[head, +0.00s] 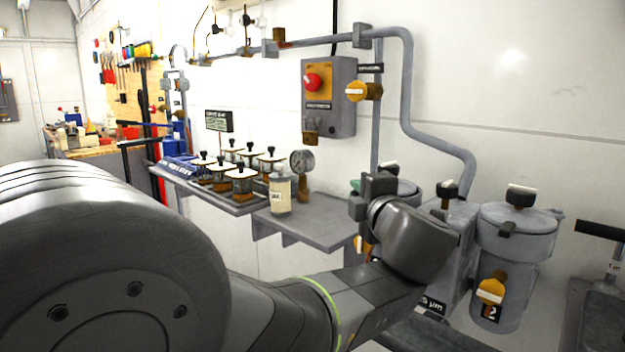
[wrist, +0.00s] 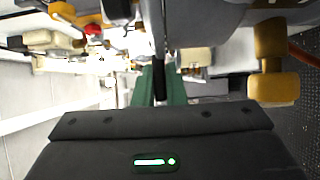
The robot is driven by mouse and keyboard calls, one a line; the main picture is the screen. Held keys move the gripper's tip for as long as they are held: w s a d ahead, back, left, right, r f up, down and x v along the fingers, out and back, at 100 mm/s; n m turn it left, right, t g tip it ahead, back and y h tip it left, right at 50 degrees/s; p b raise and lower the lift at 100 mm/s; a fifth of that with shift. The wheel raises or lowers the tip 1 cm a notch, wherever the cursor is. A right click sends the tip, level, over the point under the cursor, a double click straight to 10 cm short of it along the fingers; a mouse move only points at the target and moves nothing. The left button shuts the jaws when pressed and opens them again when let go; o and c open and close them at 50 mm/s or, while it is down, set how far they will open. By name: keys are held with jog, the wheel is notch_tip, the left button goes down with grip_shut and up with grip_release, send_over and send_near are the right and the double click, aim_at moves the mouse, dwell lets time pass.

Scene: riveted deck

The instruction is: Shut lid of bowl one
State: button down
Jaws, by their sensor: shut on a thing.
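Bowl one (head: 407,190) appears to be the grey bowl behind my wrist, beside the grey block. A black knob with a white top (head: 388,168) shows above it. My gripper (head: 356,186) is at its left side; a bit of green finger shows in the head view. In the wrist view the green fingers of my gripper (wrist: 158,92) are shut on a narrow dark piece (wrist: 158,60), which may be the lid's handle. My wrist hides most of the bowl, so I cannot tell how far its lid is open.
A grey bowl marked 2 (head: 515,245) stands at right, lid on, with a yellow valve handle (head: 491,291). A control box (head: 340,115) and pipes are on the wall.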

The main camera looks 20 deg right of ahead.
jog(key=shift+s+d+f+y, duration=0.15)
jog(key=shift+s+f+y, duration=0.05)
jog(key=shift+y, duration=0.1)
jog(key=c, duration=1.5)
grip_release()
jog(key=shift+r, duration=0.1)
jog(key=shift+s, duration=0.1)
jog(key=shift+s+r+p, duration=0.1)
jog(key=shift+s+p, duration=0.1)
jog(key=shift+p, duration=0.1)
jog(key=s+p, duration=0.1)
jog(key=s, duration=0.8)
jog(key=s+p, duration=0.1)
jog(key=s, duration=0.3)
jog(key=shift+s+a+p, duration=0.15)
jog(key=shift+a+p, duration=0.1)
jog(key=shift+p, duration=0.05)
